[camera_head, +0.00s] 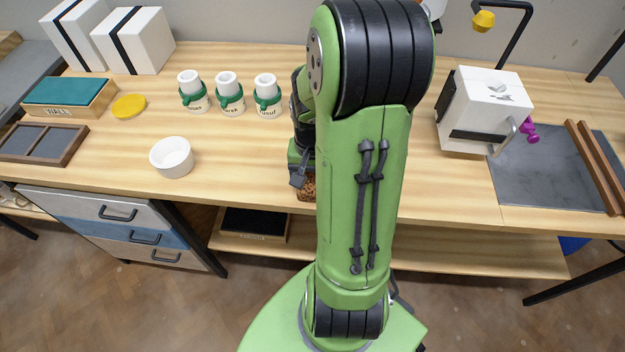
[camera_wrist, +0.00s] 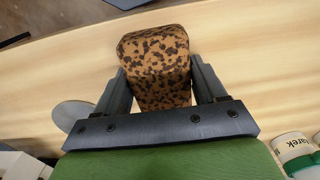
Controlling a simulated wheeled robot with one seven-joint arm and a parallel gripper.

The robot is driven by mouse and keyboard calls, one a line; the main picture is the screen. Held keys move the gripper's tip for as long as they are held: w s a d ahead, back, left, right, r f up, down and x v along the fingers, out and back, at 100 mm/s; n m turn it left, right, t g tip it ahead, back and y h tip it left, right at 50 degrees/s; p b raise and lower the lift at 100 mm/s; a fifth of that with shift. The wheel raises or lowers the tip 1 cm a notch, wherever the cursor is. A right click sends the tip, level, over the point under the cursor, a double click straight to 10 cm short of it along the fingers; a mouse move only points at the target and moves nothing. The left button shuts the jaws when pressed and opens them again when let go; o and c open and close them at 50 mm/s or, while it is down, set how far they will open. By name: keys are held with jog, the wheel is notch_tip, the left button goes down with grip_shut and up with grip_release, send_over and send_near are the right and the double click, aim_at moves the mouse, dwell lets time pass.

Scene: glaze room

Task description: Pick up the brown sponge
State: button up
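The brown sponge (camera_wrist: 155,55) is a block with dark spots. In the wrist view it sits between the two fingers of my gripper (camera_wrist: 160,80), with a finger close against each side and no clear gap. In the head view only a small part of the sponge (camera_head: 307,189) shows, near the front edge of the wooden table. My green arm hides most of the gripper and the sponge there. I cannot tell whether the sponge rests on the table or is slightly raised.
Several things stand on the table (camera_head: 250,170): a white bowl (camera_head: 171,157), three white cups with green bands, one being the middle cup (camera_head: 229,93), a yellow disc (camera_head: 129,106), and a white box-shaped device (camera_head: 485,105) at right. The table around the sponge looks clear.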

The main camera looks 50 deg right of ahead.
aim_at(312, 177)
jog(key=c, duration=0.4)
jog(key=shift+o, duration=0.2)
notch_tip(312, 177, up, 10)
jog(key=p, duration=0.4)
jog(key=shift+r, duration=0.1)
jog(key=o, duration=0.4)
jog(key=c, duration=0.3)
jog(key=shift+c, duration=0.2)
